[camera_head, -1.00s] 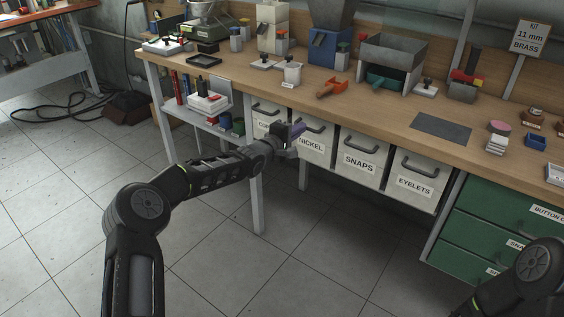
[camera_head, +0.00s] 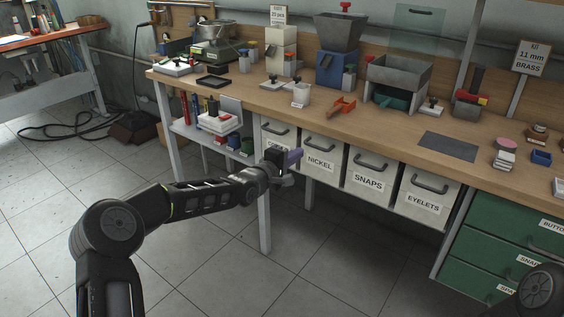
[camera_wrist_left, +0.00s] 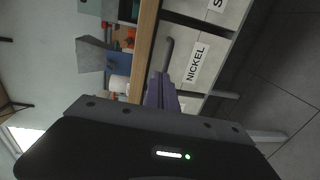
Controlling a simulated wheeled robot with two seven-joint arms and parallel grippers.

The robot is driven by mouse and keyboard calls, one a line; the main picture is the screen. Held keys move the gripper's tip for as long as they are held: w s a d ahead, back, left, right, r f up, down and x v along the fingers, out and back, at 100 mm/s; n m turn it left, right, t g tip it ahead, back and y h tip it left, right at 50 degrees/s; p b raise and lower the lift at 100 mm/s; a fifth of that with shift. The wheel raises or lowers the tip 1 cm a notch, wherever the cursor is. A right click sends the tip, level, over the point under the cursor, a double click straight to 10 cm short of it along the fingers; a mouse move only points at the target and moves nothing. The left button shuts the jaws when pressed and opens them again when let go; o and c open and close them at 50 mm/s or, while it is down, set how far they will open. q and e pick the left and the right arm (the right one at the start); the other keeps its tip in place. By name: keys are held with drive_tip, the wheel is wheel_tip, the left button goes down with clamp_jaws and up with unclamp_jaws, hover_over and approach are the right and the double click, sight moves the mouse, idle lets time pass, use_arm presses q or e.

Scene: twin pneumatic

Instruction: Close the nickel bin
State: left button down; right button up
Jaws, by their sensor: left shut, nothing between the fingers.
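The nickel bin (camera_head: 321,160) is a pale bin with a dark handle and a NICKEL label, under the bench between two other bins. Its front looks about level with its neighbours; I cannot tell if a small gap is left. My left gripper (camera_head: 294,157) is shut and empty, with purple fingers, just left of the NICKEL label in the head view. In the left wrist view the fingers (camera_wrist_left: 160,92) point toward the bin front (camera_wrist_left: 205,55), beside its handle; contact cannot be told. My right gripper is out of view.
The snaps bin (camera_head: 367,178) and eyelets bin (camera_head: 425,197) stand to the right. Another bin (camera_head: 276,135) is partly behind my gripper. A bench leg (camera_head: 264,220) stands below my wrist. The wooden bench top (camera_head: 390,137) overhangs the bins. The floor in front is clear.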

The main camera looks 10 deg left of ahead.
use_arm(q)
drive_tip(key=v, duration=0.6)
drive_tip(key=shift+r, duration=0.35)
drive_tip(key=shift+a, duration=0.1)
